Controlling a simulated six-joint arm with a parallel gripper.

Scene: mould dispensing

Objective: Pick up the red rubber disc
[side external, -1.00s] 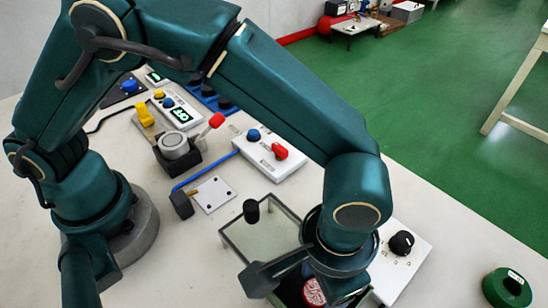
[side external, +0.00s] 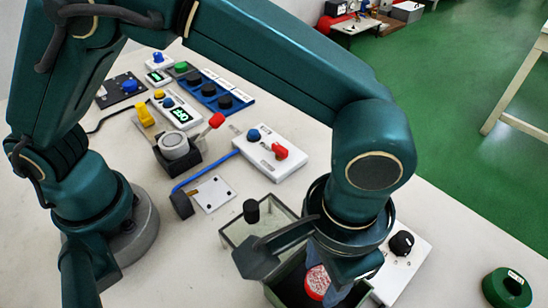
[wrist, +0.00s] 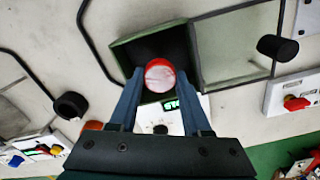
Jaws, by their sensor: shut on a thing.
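The red rubber disc (side external: 317,283) has a pale, mottled face inside a red rim. In the wrist view, the disc (wrist: 160,75) sits between the tips of my gripper (wrist: 162,88), which is shut on it. A dark green open box (wrist: 124,60) lies behind the disc in that view, its inside dark. In the side view the disc shows over the box (side external: 274,295), above its floor. The wrist and the blue-grey fingers partly hide the disc and the box there.
A glass-walled tray (side external: 232,233) with a black knob (side external: 251,211) adjoins the box. A white panel with a black dial (side external: 402,243) stands close on the right. Several control boxes occupy the bench behind.

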